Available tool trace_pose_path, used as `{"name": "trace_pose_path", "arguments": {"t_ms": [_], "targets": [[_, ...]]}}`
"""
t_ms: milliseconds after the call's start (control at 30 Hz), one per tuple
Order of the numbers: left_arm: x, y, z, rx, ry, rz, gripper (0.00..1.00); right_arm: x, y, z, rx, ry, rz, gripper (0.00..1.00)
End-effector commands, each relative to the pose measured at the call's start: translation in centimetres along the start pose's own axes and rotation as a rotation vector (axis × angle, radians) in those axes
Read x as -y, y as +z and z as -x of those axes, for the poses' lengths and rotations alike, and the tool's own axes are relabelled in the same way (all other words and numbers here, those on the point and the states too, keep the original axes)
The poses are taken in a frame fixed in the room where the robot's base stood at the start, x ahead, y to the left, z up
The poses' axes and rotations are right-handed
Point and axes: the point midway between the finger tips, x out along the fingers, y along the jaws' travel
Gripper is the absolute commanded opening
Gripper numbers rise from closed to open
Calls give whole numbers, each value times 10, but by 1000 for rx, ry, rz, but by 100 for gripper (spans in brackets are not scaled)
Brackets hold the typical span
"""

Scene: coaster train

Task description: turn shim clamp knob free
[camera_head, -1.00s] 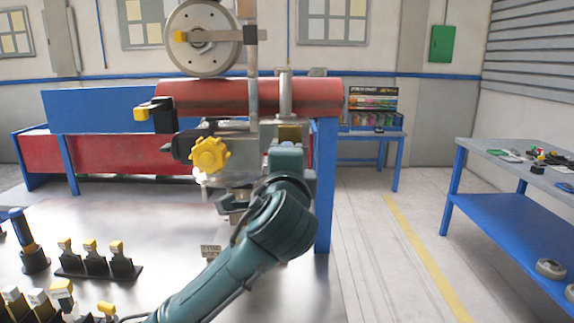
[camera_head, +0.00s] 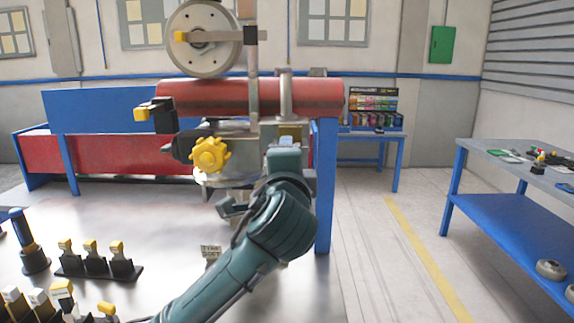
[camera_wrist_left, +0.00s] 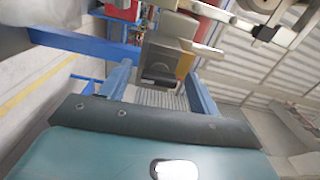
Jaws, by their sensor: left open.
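A yellow lobed knob (camera_head: 210,155) sits on the front left of the clamp mechanism under the red tube, in the head view. My left gripper (camera_wrist_left: 160,88) is open in the left wrist view, with its two blue fingers apart. A dark part below a grey block with a yellowish side (camera_wrist_left: 184,64) shows between and beyond the fingers; I cannot tell whether they touch it. In the head view my teal left arm stands right of the knob, apart from it in the picture, and its wrist hides the fingers. The right gripper is not in view.
A red tube (camera_head: 215,97) on a blue frame and a grey wheel (camera_head: 203,38) are above the knob. A rack of yellow-topped black pieces (camera_head: 92,268) stands on the metal table at left. A blue workbench (camera_head: 520,205) is at right, with clear floor between.

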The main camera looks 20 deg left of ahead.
Motion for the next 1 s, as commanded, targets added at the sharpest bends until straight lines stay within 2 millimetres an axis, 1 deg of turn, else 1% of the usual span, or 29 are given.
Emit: {"name": "trace_pose_path", "arguments": {"t_ms": [200, 267, 333, 467, 500, 700, 833, 1000], "targets": [[0, 0, 2, -1, -1, 0, 62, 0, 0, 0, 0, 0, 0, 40], [0, 0, 6, -2, -1, 0, 62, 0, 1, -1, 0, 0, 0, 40], [-1, -1, 14, -3, -2, 0, 62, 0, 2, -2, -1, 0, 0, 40], [-1, -1, 40, -6, -2, 2, 62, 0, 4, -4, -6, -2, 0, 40], [-2, -1, 49, -6, -2, 3, 62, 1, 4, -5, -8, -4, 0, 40], [-1, -1, 94, -5, -2, 3, 62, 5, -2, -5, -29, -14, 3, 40], [0, -1, 115, -4, -1, 3, 62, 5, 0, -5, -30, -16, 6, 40], [0, 0, 130, -1, -1, 2, 62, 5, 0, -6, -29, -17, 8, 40]]}}
